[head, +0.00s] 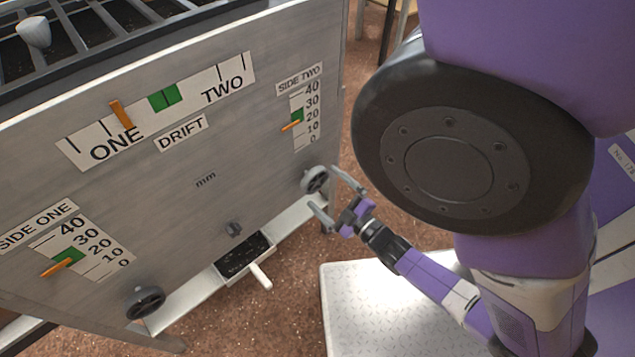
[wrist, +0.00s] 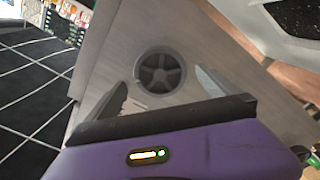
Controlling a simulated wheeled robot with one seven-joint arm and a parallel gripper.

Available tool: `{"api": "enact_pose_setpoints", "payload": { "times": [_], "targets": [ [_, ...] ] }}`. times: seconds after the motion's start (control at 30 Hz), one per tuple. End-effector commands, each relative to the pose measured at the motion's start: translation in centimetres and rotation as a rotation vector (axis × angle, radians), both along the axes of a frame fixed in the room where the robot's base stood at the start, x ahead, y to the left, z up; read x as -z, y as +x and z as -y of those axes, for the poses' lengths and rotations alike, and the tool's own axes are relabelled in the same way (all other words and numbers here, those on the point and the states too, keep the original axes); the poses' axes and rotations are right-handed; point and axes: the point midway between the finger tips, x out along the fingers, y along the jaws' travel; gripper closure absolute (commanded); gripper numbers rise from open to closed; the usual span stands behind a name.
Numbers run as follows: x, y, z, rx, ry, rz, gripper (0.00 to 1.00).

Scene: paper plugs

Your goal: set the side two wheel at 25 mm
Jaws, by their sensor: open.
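The side two wheel (head: 314,179), a small dark spoked handwheel, sits on the grey metal panel (head: 190,150) at its lower right. In the wrist view the wheel (wrist: 160,71) shows face-on between the fingers. My gripper (head: 333,196) is open in front of it, one finger to each side, with no clear contact. The side two scale (head: 306,114) runs from 0 to 40. Its orange pointer (head: 291,126) stands between 10 and 20, nearer 20, at the lower edge of the green patch (head: 297,115).
The side one wheel (head: 145,302) and side one scale (head: 82,250) are at lower left. The drift scale (head: 155,108) has its orange pointer left of green, towards ONE. A small knob (head: 234,229) and a dark tray with a white handle (head: 262,279) are low between the wheels.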

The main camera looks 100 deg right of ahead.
Motion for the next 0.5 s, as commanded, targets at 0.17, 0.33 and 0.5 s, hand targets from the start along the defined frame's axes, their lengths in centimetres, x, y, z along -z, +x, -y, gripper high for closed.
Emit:
{"api": "enact_pose_setpoints", "payload": {
  "times": [0.17, 0.33, 0.5],
  "targets": [
    [0.0, 0.6, 0.7, -0.001, -0.001, 0.0, 0.0],
    [0.0, 1.0, 1.3, -0.001, 0.0, 0.0, 0.0],
    [0.0, 1.5, 1.9, -0.001, -0.001, 0.0, 0.0]
  ]
}}
